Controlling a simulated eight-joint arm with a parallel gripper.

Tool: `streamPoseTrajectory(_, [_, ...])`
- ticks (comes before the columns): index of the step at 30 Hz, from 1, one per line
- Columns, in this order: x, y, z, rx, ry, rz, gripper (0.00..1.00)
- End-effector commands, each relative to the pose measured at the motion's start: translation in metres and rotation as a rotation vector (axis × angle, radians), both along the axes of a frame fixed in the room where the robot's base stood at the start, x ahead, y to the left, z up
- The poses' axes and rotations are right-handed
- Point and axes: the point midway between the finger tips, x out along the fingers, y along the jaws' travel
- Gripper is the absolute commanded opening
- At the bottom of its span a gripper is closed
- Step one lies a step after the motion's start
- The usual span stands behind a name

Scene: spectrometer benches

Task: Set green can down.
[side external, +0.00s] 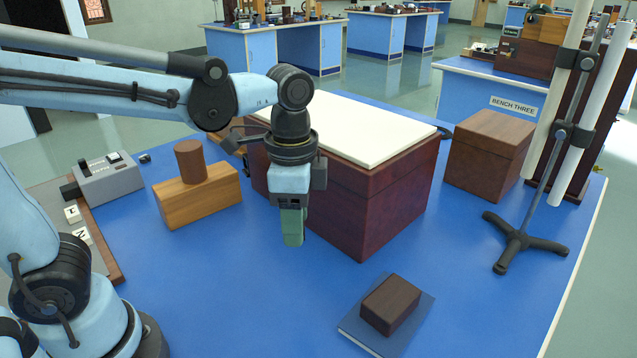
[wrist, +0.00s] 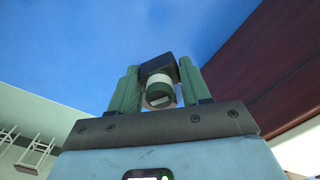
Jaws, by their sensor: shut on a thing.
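My gripper (side external: 293,238) hangs pointing down over the blue bench, just in front of the large dark red box. In the wrist view its two green fingers (wrist: 160,80) are shut on a small cylinder with green and white bands, which I take as the green can (wrist: 161,90). A dark block shape shows right behind the can there; I cannot tell what it is. In the side view the can is not distinct from the green fingers. The gap between the can and the bench top (side external: 225,285) is hard to judge.
The dark red box (side external: 385,205) with a white top stands close behind my gripper. A wooden block (side external: 200,203) bearing a brown cylinder (side external: 190,160) is at left. A brown block (side external: 391,305) lies on a blue book (side external: 350,335) at front right.

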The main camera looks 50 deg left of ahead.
Motion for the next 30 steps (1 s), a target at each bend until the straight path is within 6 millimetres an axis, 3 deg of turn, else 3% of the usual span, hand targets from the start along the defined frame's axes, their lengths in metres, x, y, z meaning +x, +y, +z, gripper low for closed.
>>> streamPoseTrajectory(6, [0.023, 0.048, 0.020, 0.000, 0.000, 0.508, 0.18])
streamPoseTrajectory(12, [0.031, 0.074, 0.030, 0.000, 0.000, 0.774, 0.18])
streamPoseTrajectory(30, [0.032, 0.079, 0.033, 0.000, 0.000, 0.840, 0.17])
